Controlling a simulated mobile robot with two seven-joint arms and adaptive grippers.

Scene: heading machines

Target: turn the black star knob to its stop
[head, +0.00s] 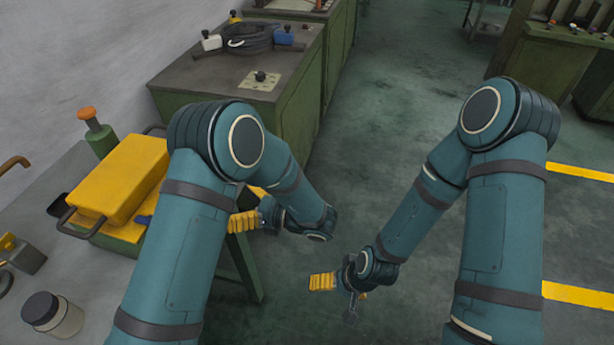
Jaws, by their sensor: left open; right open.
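A small black knob (260,76) stands on a pale plate (253,82) on top of the green cabinet at the upper left. It looks like the star knob, but its lobes are too small to make out. My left gripper (250,207) has yellow fingers and is open, low beside the grey bench and well in front of the cabinet. My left forearm hides part of it. My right gripper (341,288) is open over the floor, further from the knob. Neither gripper touches the knob.
The middle floor is clear. Another green cabinet (545,60) stands at upper right.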

